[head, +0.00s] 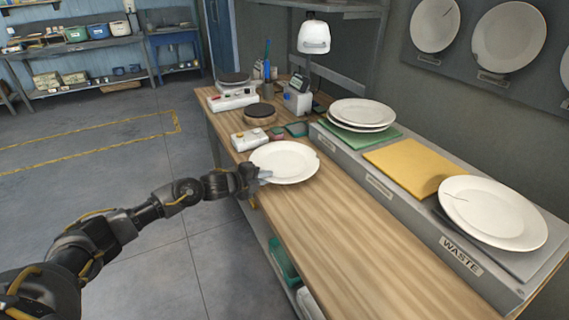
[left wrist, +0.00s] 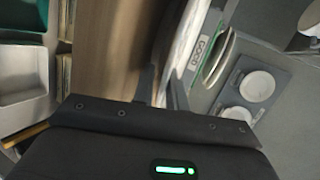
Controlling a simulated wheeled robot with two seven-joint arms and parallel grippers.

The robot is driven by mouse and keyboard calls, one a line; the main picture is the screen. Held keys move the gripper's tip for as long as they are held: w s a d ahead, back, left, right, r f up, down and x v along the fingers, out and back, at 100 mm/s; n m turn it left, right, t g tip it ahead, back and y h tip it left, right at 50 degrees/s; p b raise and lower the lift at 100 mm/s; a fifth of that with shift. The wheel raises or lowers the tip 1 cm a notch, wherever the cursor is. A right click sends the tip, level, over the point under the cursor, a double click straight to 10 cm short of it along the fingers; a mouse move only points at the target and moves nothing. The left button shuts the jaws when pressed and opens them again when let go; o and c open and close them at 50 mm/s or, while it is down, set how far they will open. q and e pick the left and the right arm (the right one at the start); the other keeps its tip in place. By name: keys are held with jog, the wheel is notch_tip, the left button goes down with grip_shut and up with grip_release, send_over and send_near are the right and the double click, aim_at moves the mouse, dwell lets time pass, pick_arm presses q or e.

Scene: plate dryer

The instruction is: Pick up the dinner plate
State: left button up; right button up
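The white dinner plate (head: 288,160) is at the left edge of the wooden workbench (head: 330,225). My left gripper (head: 262,175) is at the plate's near left rim. In the left wrist view, the plate (left wrist: 188,45) shows nearly edge-on as a white band. The two dark fingers of my left gripper (left wrist: 162,85) stand apart with the rim reaching between them. Whether they press on the rim is not clear, nor whether the plate touches the bench. My right gripper is out of view.
A grey ledge along the wall holds stacked plates (head: 361,113) on a green mat, a yellow mat (head: 415,166) and a cracked plate (head: 493,212) at the WASTE label (head: 461,256). A white box (head: 250,139) and a round dark-topped device (head: 261,114) stand behind the dinner plate. The front bench is clear.

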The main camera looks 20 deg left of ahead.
pick_arm(q)
grip_shut()
jog(key=shift+r, duration=0.15)
jog(key=shift+r, duration=0.1)
